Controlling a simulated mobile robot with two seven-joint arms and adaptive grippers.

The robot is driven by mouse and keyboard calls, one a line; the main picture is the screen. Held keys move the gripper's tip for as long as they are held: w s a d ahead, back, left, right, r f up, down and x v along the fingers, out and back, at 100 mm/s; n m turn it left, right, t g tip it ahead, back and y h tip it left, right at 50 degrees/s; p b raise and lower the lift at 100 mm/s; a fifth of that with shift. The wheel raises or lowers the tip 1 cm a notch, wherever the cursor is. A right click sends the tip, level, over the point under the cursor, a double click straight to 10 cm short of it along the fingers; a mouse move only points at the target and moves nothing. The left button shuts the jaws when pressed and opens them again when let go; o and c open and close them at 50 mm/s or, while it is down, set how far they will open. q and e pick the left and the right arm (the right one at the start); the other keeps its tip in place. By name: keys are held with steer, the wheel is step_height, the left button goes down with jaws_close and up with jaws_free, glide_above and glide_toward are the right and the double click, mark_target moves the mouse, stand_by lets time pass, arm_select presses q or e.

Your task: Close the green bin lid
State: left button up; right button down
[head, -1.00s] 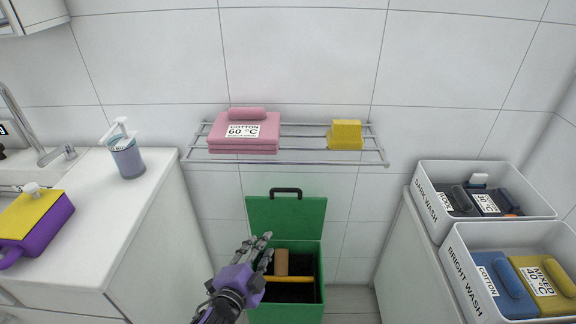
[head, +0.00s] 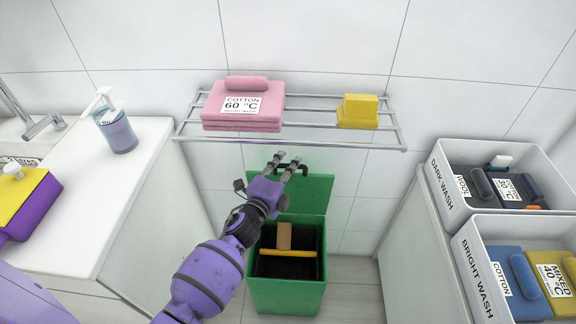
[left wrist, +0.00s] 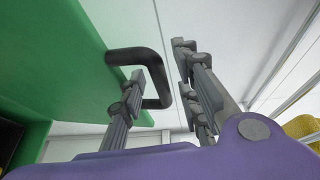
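The green bin (head: 287,296) stands on the floor below the wall rack, with its green lid (head: 312,192) raised upright at the back. The black lid handle (head: 304,170) is at the lid's top edge and also shows in the left wrist view (left wrist: 155,62). My left gripper (head: 288,160) is at the handle, its fingers pointing up and apart. Whether a finger touches the handle I cannot tell. My right gripper is not in view.
Counter (head: 105,190) at left. White laundry crates (head: 450,190) at right. The bin holds a brown block (head: 284,235) and a yellow bar (head: 288,253).

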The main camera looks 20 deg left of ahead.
arm_select(q)
steer(key=shift+w, duration=0.35)
jaws_close()
